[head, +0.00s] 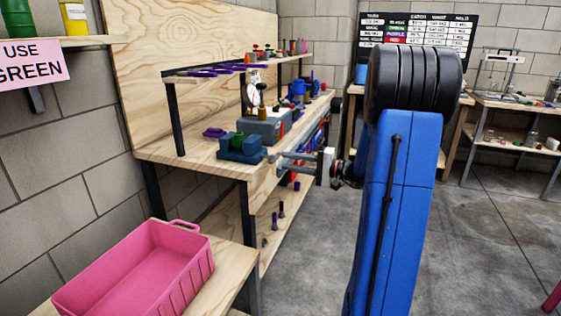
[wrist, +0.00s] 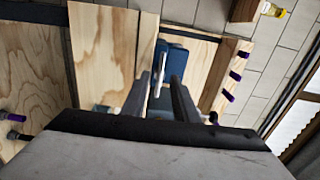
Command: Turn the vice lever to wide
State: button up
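The blue vice (head: 238,154) sits near the front edge of the wooden workbench, with a small green piece (head: 238,139) at its top. My gripper (head: 274,158) reaches in from the right, its fingers close to the vice's front. In the wrist view my gripper (wrist: 161,85) has two dark fingers spread apart, with the blue vice (wrist: 173,65) just beyond them. A thin light-grey bar (wrist: 158,80), perhaps the vice lever, shows between the fingers. I cannot tell whether the fingers touch it. The lever is not clear in the head view.
The workbench (head: 190,152) holds a grey box (head: 262,126) and a purple part (head: 214,132) near the vice. A raised shelf with tools stands behind. A pink crate (head: 140,268) sits at the lower left. The concrete floor (head: 480,230) is clear at the right.

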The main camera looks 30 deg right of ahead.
jog(key=v, duration=1.1)
jog(key=shift+s+d, duration=0.2)
jog(key=s+a+f+n+g, duration=0.1)
jog(key=s+a+n+g, duration=0.15)
jog(key=a, duration=0.55)
jog(key=s+a+f+n+g, duration=0.1)
jog(key=s+a+g, duration=0.25)
jog(key=a, duration=0.45)
jog(key=s+a+f+n+g, duration=0.1)
jog(key=s+a+g, duration=0.15)
jog(key=a, duration=0.55)
jog(key=s+a+f+n+h, duration=0.1)
jog(key=s+a+n+h, duration=0.1)
jog(key=s+h, duration=0.3)
jog(key=s+a+f+n+h, duration=0.1)
jog(key=s+a+n+h, duration=0.1)
jog(key=s+h, duration=0.4)
jog(key=shift+s+a+f+n+g, duration=0.35)
jog(key=shift+s+n, duration=0.5)
jog(key=shift+s, duration=1.95)
jog(key=shift+d+r, duration=0.1)
